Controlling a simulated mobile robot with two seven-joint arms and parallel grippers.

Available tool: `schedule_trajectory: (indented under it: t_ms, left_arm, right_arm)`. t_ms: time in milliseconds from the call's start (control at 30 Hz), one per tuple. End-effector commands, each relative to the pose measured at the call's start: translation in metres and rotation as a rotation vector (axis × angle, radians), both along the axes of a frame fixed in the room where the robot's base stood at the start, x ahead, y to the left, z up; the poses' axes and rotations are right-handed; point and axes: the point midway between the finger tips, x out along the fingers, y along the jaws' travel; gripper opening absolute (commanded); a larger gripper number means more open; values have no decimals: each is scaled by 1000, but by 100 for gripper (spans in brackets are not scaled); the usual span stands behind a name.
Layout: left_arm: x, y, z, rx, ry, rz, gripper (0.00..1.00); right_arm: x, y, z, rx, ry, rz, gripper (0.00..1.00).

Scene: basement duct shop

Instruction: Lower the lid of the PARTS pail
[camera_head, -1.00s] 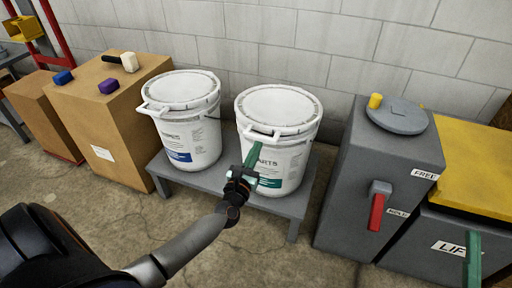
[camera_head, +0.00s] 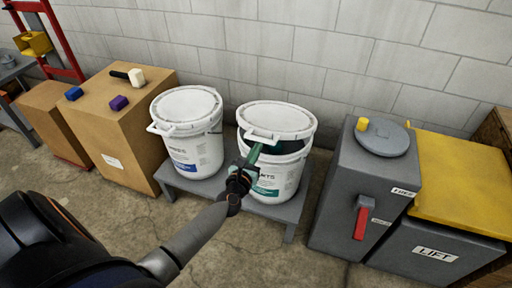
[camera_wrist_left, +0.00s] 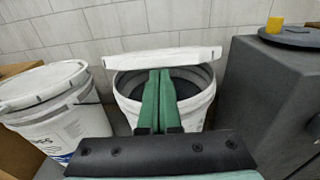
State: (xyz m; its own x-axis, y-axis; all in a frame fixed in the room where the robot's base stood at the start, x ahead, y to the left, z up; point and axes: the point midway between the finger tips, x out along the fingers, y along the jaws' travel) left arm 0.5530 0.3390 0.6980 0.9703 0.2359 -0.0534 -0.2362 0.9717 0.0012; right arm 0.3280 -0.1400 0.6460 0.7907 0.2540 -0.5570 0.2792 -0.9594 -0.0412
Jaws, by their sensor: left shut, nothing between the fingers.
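The PARTS pail (camera_head: 279,180) is a white bucket with a green label on a grey stand (camera_head: 300,206). Its lid (camera_head: 277,119) is tilted partly up, with a dark gap under its front edge. In the left wrist view the lid (camera_wrist_left: 163,57) rises over the pail (camera_wrist_left: 195,110) and shows the dark inside. My left gripper (camera_head: 256,152) is at the pail's front, its green fingers shut and empty, tips at or just under the lid's front tab. In the wrist view the fingers (camera_wrist_left: 158,85) reach over the rim. Contact with the lid is unclear. My right gripper is out of view.
A second white pail (camera_head: 192,150) with a closed lid stands to the left on the same stand. A cardboard box (camera_head: 120,130) is further left. A grey cabinet (camera_head: 345,195) with a red handle (camera_head: 362,217) stands close on the right.

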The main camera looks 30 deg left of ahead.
Motion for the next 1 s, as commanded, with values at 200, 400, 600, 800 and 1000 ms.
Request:
schedule_trajectory:
  t_ms: [200,400,600,800,1000]
  left_arm:
    - [10,1,44,-6,13,-1,0]
    - [24,5,80,-6,12,-1,0]
    - [33,7,94,-6,14,-2,0]
    - [33,7,93,-5,14,-3,0]
    - [33,7,93,-5,15,-3,0]
  right_arm:
    - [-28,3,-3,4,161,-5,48]
    - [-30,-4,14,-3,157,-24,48]
    - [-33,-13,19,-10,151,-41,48]
    - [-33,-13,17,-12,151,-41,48]
    - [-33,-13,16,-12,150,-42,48]
